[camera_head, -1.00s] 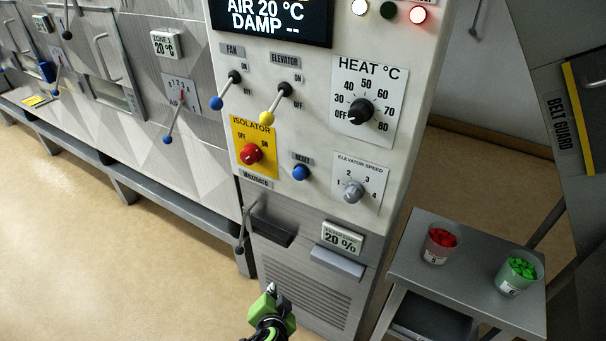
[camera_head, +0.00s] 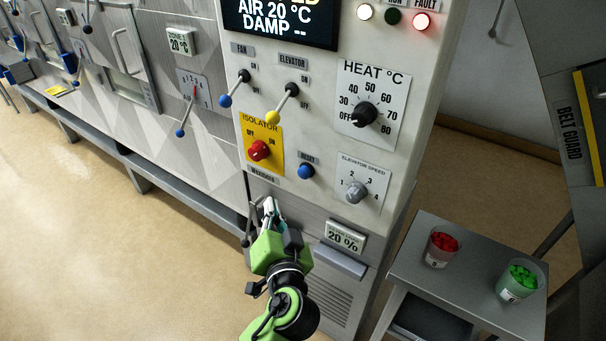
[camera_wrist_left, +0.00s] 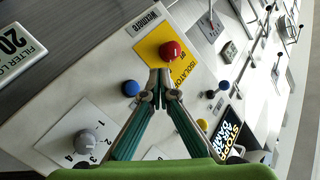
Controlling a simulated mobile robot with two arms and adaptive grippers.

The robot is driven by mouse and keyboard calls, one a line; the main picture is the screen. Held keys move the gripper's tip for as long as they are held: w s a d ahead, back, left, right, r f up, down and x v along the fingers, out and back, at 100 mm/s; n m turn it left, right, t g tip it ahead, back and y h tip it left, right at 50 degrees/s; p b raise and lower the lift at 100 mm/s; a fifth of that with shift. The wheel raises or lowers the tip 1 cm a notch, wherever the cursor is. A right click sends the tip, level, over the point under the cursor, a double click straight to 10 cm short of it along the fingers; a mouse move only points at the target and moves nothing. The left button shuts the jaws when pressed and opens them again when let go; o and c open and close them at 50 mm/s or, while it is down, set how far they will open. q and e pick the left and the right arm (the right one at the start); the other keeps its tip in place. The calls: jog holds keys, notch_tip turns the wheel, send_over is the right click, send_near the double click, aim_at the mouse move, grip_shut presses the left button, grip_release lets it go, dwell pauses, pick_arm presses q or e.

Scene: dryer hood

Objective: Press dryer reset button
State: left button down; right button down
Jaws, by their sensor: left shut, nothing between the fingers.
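The blue reset button (camera_head: 306,171) sits on the white control panel (camera_head: 318,130) under a RESET label, right of the red isolator knob (camera_head: 259,150). It also shows in the left wrist view (camera_wrist_left: 131,88), just left of the fingertips. My left gripper (camera_head: 268,203) is shut and empty, below and left of the button in the head view. In the left wrist view its closed fingertips (camera_wrist_left: 159,74) point toward the red isolator knob (camera_wrist_left: 172,50), apart from the blue button. My right gripper is not in view.
Near the button are the elevator speed knob (camera_head: 355,191), heat dial (camera_head: 364,114), and fan (camera_head: 235,88) and elevator (camera_head: 282,102) levers. The red FAULT lamp (camera_head: 422,21) is lit. A side table (camera_head: 420,275) holds a cup of red pieces (camera_head: 441,246) and one of green (camera_head: 521,281).

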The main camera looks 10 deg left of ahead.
pick_arm(q)
jog(key=b, duration=0.2)
send_near(298, 174)
jog(key=shift+w+a+f, duration=0.25)
jog(key=shift+w+a, duration=0.7)
jog(key=shift+w, duration=0.15)
jog(key=shift+w+a+f, duration=0.25)
jog(key=shift+w+a, duration=0.65)
jog(key=shift+w, duration=0.2)
jog(key=shift+w, duration=0.1)
jog(key=shift+w+d, duration=0.15)
jog(key=shift+w, duration=0.15)
jog(key=shift+w+d+b, duration=0.25)
jog(key=shift+w+b, duration=0.2)
jog(key=shift+w, duration=0.25)
dwell(0.6)
jog(key=shift+s+r, duration=0.1)
dwell(0.3)
jog(key=shift+s+a+p, duration=0.2)
jog(key=shift+s, duration=0.3)
jog(key=shift+s+a+p, duration=0.15)
jog(key=shift+s+a, duration=0.05)
jog(key=shift+s, duration=0.35)
